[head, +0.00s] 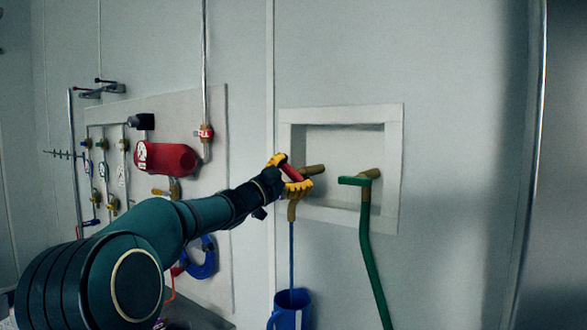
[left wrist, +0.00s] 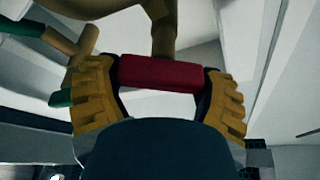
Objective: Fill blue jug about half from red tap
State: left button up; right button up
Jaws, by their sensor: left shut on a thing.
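The red tap has a red lever handle (head: 291,173) and a brass spout (head: 293,211), and comes out of a white recessed wall box. My left gripper (head: 288,175), with yellow fingers, is shut on the red handle. In the left wrist view the red handle (left wrist: 160,73) spans between the two yellow fingers (left wrist: 160,88). A thin blue stream (head: 291,258) runs straight down from the spout into the blue jug (head: 289,317). The jug stands upright below the tap, cut off by the bottom edge. The level inside cannot be seen. My right gripper is not in view.
A green-handled tap (head: 355,181) with a green hose (head: 368,245) hangs to the right in the white wall box (head: 394,150). A panel on the left carries pipes, valves, a red cylinder (head: 166,158) and a coiled blue hose (head: 203,262). The wall on the right is bare.

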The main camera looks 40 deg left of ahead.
pick_arm(q)
jog(key=shift+m, duration=0.5)
jog(key=o, duration=1.1)
jog(key=shift+c, duration=0.2)
jog(key=v, duration=1.2)
jog(key=shift+r, duration=0.1)
